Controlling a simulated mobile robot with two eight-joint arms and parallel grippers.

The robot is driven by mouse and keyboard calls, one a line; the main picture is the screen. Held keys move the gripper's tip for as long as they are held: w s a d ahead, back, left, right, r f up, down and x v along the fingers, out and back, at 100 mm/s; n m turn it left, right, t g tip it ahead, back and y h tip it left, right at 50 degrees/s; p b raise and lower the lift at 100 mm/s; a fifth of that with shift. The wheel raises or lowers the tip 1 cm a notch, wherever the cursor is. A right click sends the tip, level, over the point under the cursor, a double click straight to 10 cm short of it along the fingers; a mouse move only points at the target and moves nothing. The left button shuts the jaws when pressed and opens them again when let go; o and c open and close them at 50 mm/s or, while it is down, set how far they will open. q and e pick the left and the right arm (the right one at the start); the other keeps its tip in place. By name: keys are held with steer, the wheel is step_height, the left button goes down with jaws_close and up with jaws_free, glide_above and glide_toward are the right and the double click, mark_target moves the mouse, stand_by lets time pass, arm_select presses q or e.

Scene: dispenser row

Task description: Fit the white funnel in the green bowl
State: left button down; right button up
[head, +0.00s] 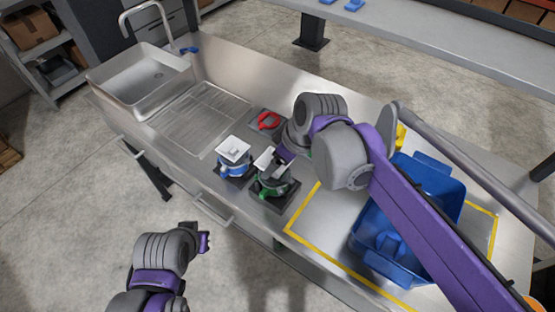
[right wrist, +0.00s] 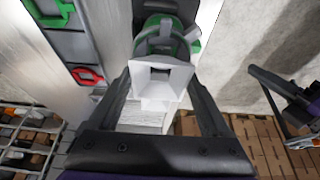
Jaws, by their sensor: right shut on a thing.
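The white funnel (right wrist: 160,78), with a square mouth, is between the fingers of my right gripper (right wrist: 160,84), which is shut on it. The green bowl (right wrist: 188,38) is directly beyond the funnel in the right wrist view. In the head view the green bowl (head: 262,190) stands on a dark pad, with my right gripper (head: 271,160) over it. The funnel covers part of the bowl, and I cannot tell whether it is seated or just above. My left gripper (head: 204,242) is away from the counter, over the floor; its jaw opening is unclear.
A blue bowl (head: 234,169) with a white square top stands left of the green bowl. A red part (head: 268,121) lies on a pad behind. A blue bin (head: 440,185) stands on the right, inside yellow tape. The sink (head: 145,80) is at the far left.

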steer(key=shift+s, duration=0.15)
steer(key=shift+f+b, duration=0.45)
steer(key=shift+f, duration=0.45)
stand_by(0.5)
steer(key=o, duration=1.1)
steer(key=shift+d, duration=0.1)
steer(key=shift+s+r, duration=0.1)
steer(key=shift+p+v, duration=1.05)
steer(key=shift+v, duration=0.6)
steer(key=shift+o, duration=0.5)
steer(key=shift+r, duration=0.15)
